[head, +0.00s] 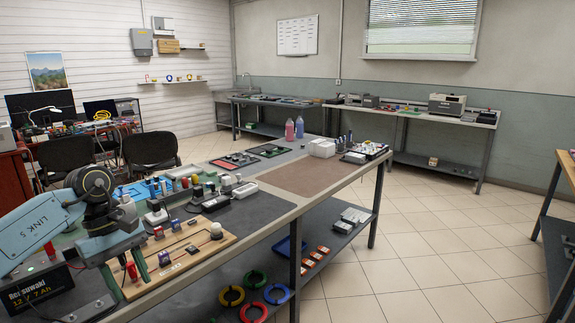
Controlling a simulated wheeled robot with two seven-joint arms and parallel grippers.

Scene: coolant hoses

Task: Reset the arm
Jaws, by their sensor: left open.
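My left arm comes in from the left edge, and its left gripper (124,270) hangs low over the near end of the workbench (277,207). It is open, with its fingers partly hidden by the wrist, and I see nothing held in it. Just right of it lies a wooden board (203,252) with small coloured blocks and a white-topped knob (216,231). A small red piece (132,271) shows close by the fingers; I cannot tell whether they touch it. My right gripper is out of view.
Small parts and coloured knobs crowd the bench behind the board. A brown mat (300,177) is bare. Coloured rings (254,311) lie on the lower shelf. Two chairs (150,149) stand behind; the tiled floor at right is clear.

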